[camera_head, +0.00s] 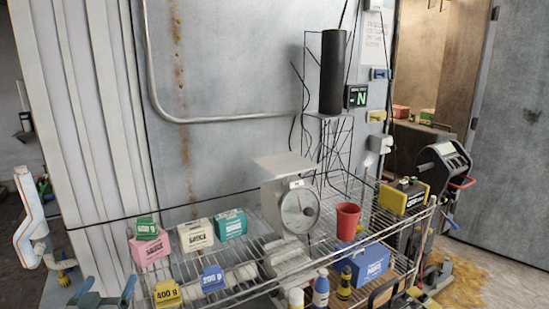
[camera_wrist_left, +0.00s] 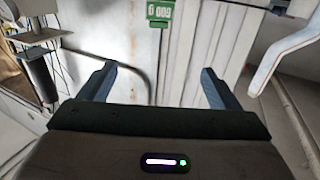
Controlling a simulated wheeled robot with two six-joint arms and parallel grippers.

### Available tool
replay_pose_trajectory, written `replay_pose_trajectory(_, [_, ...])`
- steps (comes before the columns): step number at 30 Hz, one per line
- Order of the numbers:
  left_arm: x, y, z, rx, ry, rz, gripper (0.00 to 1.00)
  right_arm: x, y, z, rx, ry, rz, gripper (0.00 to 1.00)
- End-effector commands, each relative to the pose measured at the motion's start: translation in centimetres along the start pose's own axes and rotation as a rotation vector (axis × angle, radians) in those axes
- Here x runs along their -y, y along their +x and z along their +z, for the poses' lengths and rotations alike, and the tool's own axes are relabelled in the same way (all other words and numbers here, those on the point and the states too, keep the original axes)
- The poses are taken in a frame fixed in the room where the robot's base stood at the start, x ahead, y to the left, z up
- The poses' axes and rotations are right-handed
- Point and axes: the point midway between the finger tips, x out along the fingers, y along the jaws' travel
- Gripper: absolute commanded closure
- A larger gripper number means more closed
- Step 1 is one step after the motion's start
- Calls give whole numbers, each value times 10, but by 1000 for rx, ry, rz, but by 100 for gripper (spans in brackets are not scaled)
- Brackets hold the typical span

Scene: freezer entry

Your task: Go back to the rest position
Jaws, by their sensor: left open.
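My left gripper (camera_head: 104,290) shows at the bottom left of the head view, in front of the wire shelf's (camera_head: 222,295) left end. Its two blue fingers stand wide apart with nothing between them. In the left wrist view the same gripper (camera_wrist_left: 157,86) has its fingers spread in front of the pale ribbed wall, and the gap is empty. My right gripper does not show in either view.
The shelf holds a yellow 400 g weight (camera_head: 167,293), a blue 200 g weight (camera_head: 212,279), small boxes, a dial scale (camera_head: 298,212) and a red cup (camera_head: 347,221). A white pipe (camera_head: 30,220) stands at the left. Yellow liquid (camera_head: 466,276) lies on the right floor.

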Motion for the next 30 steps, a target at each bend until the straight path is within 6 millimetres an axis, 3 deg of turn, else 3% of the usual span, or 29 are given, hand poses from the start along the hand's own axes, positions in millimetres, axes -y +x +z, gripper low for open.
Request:
replay_pose_trajectory(8, [-8,-33,46,162,20,-60,16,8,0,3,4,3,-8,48])
replay_pose_trajectory(14, [-17,-72,89,339,51,-96,16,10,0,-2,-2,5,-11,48])
replay_pose_trajectory(17, [-23,-99,114,456,74,-104,16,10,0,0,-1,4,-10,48])
replay_pose_trajectory(24, [-47,-187,169,792,142,-66,16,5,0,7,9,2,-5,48])
replay_pose_trajectory(30, [-66,-252,193,1016,186,15,16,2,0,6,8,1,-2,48])
